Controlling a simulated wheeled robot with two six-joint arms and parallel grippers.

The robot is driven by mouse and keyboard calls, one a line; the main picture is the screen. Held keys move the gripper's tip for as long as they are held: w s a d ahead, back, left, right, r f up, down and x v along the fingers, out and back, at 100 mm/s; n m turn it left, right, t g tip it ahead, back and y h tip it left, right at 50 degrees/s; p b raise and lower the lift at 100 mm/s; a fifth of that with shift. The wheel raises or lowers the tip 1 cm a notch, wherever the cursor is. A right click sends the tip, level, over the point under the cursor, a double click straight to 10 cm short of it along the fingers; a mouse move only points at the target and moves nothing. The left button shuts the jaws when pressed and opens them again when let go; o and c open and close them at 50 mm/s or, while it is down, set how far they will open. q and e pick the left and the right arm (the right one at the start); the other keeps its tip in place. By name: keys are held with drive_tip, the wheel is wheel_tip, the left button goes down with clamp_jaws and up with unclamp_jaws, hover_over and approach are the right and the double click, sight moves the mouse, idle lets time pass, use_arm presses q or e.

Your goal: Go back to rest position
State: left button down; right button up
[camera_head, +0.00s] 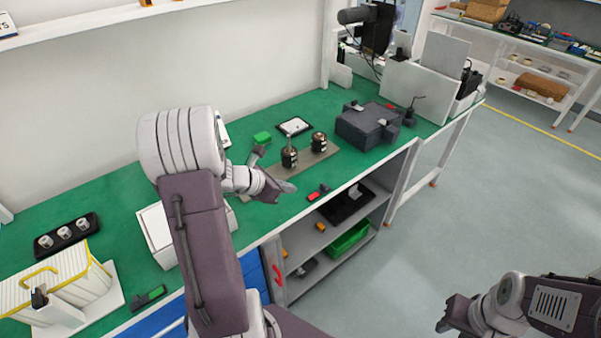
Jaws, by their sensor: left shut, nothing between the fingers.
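My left arm reaches in from the left across a green-topped workbench (110,195). My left gripper (286,187) is over the bench near its front edge, shut and empty. It is just in front of a flat grey-brown plate (318,155) that carries two dark cylindrical parts with metal tops, one (289,157) on the left and one (319,142) on the right. My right gripper (448,314) is low at the bottom right, over the open floor and clear of the bench. Its fingers are small and dark, so I cannot tell whether they are open.
A dark grey box (366,126) stands farther right on the bench. A green block (262,138) and a small white-faced tray (294,126) lie behind the plate. A black holder (67,235) and a white rack (60,285) stand at left. Shelves are under the bench. Floor at right is free.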

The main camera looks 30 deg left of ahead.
use_arm(q)
drive_tip(key=shift+s, duration=0.15)
drive_tip(key=d+r+m+g+h, duration=0.2)
drive_tip(key=d+m, duration=0.3)
drive_tip(key=d, duration=0.8)
drive_tip(key=s+d+m+g, duration=0.3)
drive_tip(key=s+d+m, duration=0.2)
drive_tip(key=d+m, duration=0.15)
drive_tip(key=s+d+f+m+g, duration=0.2)
drive_tip(key=s+f+m, duration=0.1)
drive_tip(key=s+m, duration=0.25)
drive_tip(key=s+a+f+m+y, duration=0.2)
drive_tip(key=s+a+m+y, duration=0.3)
drive_tip(key=m, duration=0.9)
drive_tip(key=a, duration=0.2)
drive_tip(key=shift+a+f+g+y, duration=0.3)
drive_tip(key=shift+s+a, duration=0.1)
